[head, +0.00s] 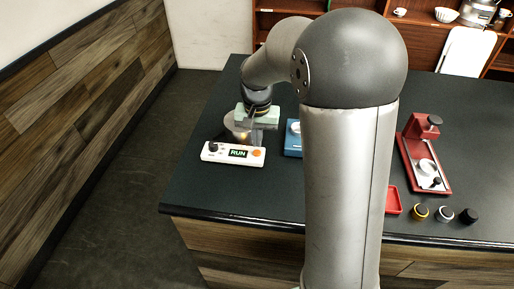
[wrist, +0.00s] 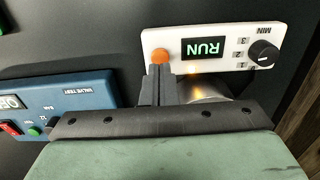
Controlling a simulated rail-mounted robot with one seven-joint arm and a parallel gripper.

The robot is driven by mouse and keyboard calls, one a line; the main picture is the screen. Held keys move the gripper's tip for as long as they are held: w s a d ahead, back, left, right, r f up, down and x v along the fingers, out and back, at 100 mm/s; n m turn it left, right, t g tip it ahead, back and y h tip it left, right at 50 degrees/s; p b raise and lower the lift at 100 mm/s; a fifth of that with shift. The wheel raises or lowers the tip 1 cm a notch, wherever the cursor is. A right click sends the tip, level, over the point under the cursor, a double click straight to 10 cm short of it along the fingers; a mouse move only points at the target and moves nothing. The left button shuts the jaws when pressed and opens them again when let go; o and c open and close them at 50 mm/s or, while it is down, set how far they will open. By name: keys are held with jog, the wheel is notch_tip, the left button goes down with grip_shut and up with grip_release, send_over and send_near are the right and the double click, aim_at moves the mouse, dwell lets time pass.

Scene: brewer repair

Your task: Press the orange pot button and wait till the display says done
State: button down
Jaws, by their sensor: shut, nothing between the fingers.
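The white control panel (head: 232,154) lies on the dark counter at the left, with a black knob (head: 213,147), a display (head: 238,153) reading RUN and an orange button (head: 257,153). In the wrist view the panel (wrist: 225,36) is upside down; its display (wrist: 207,49) glows RUN in green and the orange button (wrist: 160,57) shows just beyond my fingertips. My gripper (wrist: 158,72) is shut and empty, its tips at the near edge of the button; I cannot tell if they touch it. A shiny round pot (wrist: 205,90) with a warm glow is partly hidden behind my gripper.
A blue valve test box (wrist: 75,97) stands beside the panel, close to my gripper. Right of my arm are a red stand (head: 424,160), a red tray (head: 393,200) and several small knobs (head: 444,214). The counter's left edge is near the panel.

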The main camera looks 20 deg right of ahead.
aim_at(257, 152)
jog(key=shift+r+p, duration=0.3)
jog(key=shift+r, duration=0.4)
jog(key=shift+r+p, duration=2.1)
jog(key=shift+r, duration=0.9)
dwell(3.9)
